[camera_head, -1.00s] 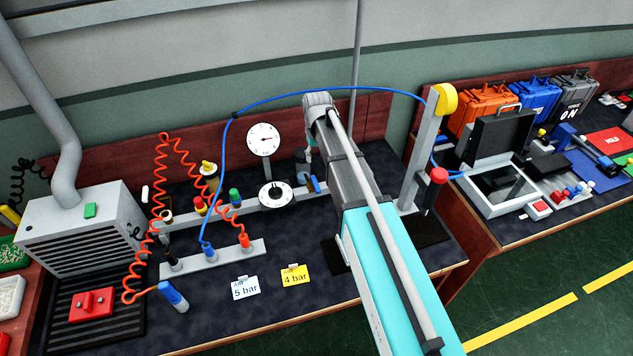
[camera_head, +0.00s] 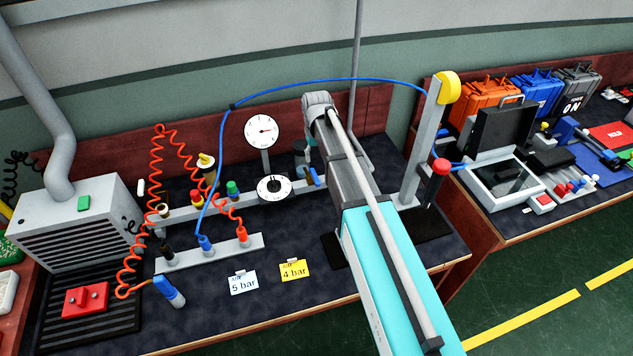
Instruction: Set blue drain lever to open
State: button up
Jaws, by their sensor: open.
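A small blue lever (camera_head: 315,176) shows just left of my arm, beside the pipe behind the round black-and-white dial (camera_head: 273,188). It looks tilted; its exact setting is hard to read. My arm reaches over the bench, and its wrist bends down at the far end. My gripper (camera_head: 308,148) hangs below the wrist, close above and behind the blue lever in the picture, mostly hidden by the arm. It is open, with nothing seen in it. Whether it touches the lever cannot be told.
A white gauge (camera_head: 263,131) stands behind the dial. A blue hose (camera_head: 330,81) arches over the arm to a grey post (camera_head: 424,145) with a red-knobbed lever (camera_head: 440,168). Red coiled hoses (camera_head: 157,190) stand left.

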aim_at(317, 179)
jog(key=shift+f+b, duration=4.9)
jog(key=shift+f, duration=0.35)
grip_shut()
